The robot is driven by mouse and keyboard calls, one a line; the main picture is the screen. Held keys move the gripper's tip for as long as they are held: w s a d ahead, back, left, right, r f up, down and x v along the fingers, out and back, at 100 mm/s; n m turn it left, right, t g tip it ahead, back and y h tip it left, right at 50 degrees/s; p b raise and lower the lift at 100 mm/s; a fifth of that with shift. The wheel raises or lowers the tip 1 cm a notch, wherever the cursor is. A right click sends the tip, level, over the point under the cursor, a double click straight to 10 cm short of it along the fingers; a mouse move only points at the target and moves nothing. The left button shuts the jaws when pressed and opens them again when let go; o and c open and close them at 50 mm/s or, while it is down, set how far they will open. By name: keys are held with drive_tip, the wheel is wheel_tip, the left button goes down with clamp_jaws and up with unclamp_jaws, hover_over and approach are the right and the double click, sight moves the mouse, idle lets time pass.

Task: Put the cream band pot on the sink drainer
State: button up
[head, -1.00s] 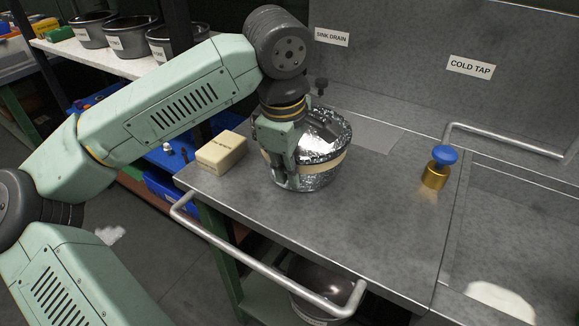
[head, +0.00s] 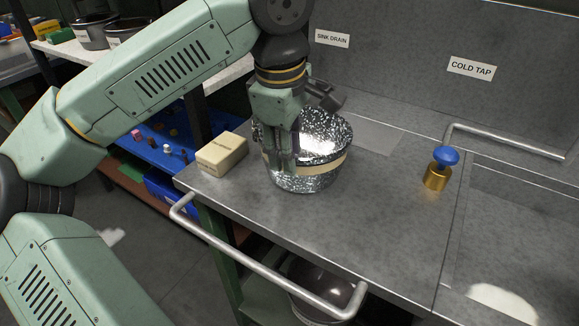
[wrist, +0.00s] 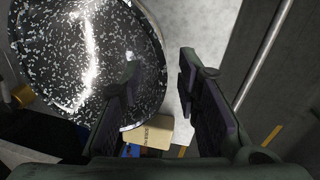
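The speckled pot with a cream band (head: 325,168) stands upright on the grey metal drainer surface (head: 385,205), below a sign reading SINK DRAIN. Its dark, white-flecked inside fills the left of the wrist view (wrist: 75,50). My gripper (head: 282,168) is at the pot's near left side, pointing down. In the wrist view, my gripper's fingers (wrist: 158,80) are clearly apart; the left one overlaps the pot's inside and the right one is beyond the rim. Neither visibly pinches the wall. The fingers hide part of the band.
A cream box (head: 222,153) stands just left of the pot. A brass tap with a blue knob (head: 441,168) stands right, beside the sink basin (head: 515,230). A metal rail (head: 265,262) runs along the front edge. Other pots (head: 95,30) stand on a shelf at back left.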

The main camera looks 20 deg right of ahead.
wheel_tip(320, 180, up, 7)
drive_tip(key=shift+s+a, duration=0.35)
drive_tip(key=shift+s, duration=0.05)
